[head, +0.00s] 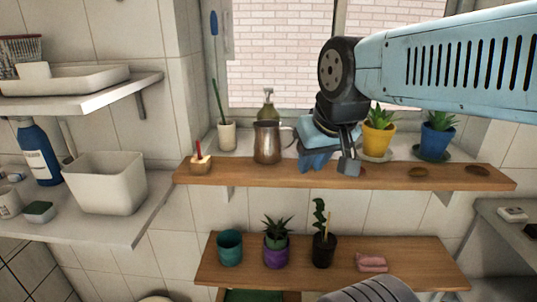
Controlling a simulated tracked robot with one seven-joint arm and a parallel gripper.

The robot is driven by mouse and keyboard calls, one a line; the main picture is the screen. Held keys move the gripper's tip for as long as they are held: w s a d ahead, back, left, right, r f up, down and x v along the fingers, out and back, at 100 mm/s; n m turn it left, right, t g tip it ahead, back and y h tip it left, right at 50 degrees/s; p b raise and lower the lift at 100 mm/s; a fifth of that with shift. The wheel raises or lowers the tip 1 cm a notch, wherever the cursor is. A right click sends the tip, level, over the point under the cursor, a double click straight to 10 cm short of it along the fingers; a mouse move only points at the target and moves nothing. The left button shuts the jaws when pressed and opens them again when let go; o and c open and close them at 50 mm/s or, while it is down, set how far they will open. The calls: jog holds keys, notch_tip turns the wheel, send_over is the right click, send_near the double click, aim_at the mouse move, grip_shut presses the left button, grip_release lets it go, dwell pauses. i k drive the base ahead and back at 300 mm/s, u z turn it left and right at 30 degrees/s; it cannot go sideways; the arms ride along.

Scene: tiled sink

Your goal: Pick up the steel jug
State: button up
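The steel jug (267,143) stands upright on the upper wooden shelf, left of the shelf's middle, with its handle to the right. My gripper (348,160) is at the right of the jug, apart from it, over the same shelf and pointing down.
The upper shelf (232,176) also bears a small pot with a red candle-like thing (199,160) left of the jug. A soap bottle (268,106) stands behind the jug. Potted plants (379,133) stand at the right. A lower shelf (408,273) holds several pots.

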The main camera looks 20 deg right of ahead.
aim_at(267, 149)
jog(key=k, duration=0.65)
jog(key=u, duration=0.05)
jog(key=i, duration=0.2)
jog(key=z, duration=1.2)
